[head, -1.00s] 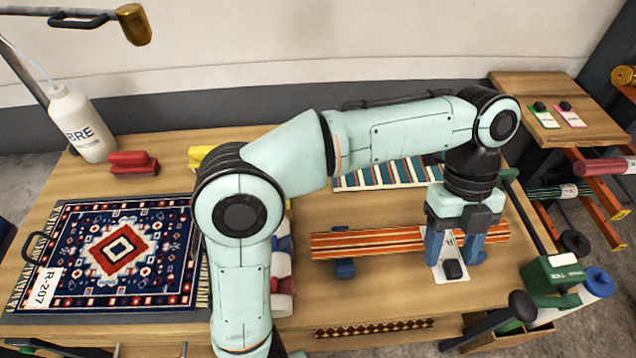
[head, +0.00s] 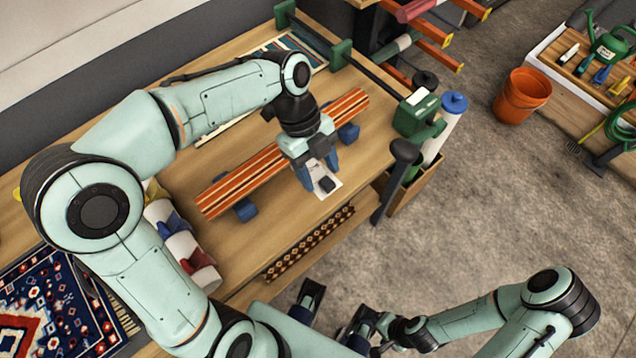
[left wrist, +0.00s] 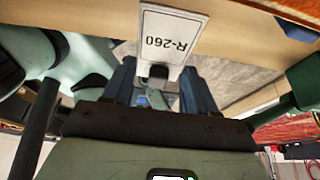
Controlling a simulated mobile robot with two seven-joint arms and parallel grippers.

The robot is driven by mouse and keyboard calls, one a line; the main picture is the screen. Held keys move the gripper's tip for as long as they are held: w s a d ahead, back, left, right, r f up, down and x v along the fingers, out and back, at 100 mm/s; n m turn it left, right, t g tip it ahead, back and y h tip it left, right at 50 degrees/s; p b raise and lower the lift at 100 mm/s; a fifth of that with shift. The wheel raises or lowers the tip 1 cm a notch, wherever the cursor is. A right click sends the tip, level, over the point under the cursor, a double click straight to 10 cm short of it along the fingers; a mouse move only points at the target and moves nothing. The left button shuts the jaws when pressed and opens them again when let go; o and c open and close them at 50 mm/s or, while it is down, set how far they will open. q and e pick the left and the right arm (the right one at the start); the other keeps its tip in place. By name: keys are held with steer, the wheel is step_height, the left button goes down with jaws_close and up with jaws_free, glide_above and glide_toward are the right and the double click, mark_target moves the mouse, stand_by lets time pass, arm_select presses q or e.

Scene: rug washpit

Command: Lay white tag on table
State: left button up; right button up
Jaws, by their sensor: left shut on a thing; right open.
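The white tag (head: 327,188) has a black knob on it and is held by my left gripper (head: 319,177), whose blue fingers are shut on it. In the left wrist view the tag (left wrist: 168,42) shows the print R-260, with the black knob between the fingers. The gripper is over the wooden table (head: 280,220), just in front of the orange striped rolled rug (head: 238,184). I cannot tell whether the tag touches the tabletop. My right gripper (head: 336,316) is open and empty, low in front of the table.
The striped roll rests on blue blocks (head: 246,210). A green dispenser (head: 418,114) and a blue-capped white roll (head: 445,118) stand at the table's right end. A patterned blue-red rug (head: 50,315) lies at the left. An orange bucket (head: 522,95) stands on the floor.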

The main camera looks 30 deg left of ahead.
mark_target(315, 174)
arm_select(q)
step_height(315, 174, down, 6)
steer(key=shift+f+b, duration=0.25)
steer(key=shift+b, duration=0.15)
steer(key=o, duration=1)
steer(key=shift+r, duration=0.15)
steer(key=p+v, duration=0.2)
steer(key=v, duration=0.9)
steer(key=shift+a+r, duration=0.15)
steer(key=shift+r, duration=0.25)
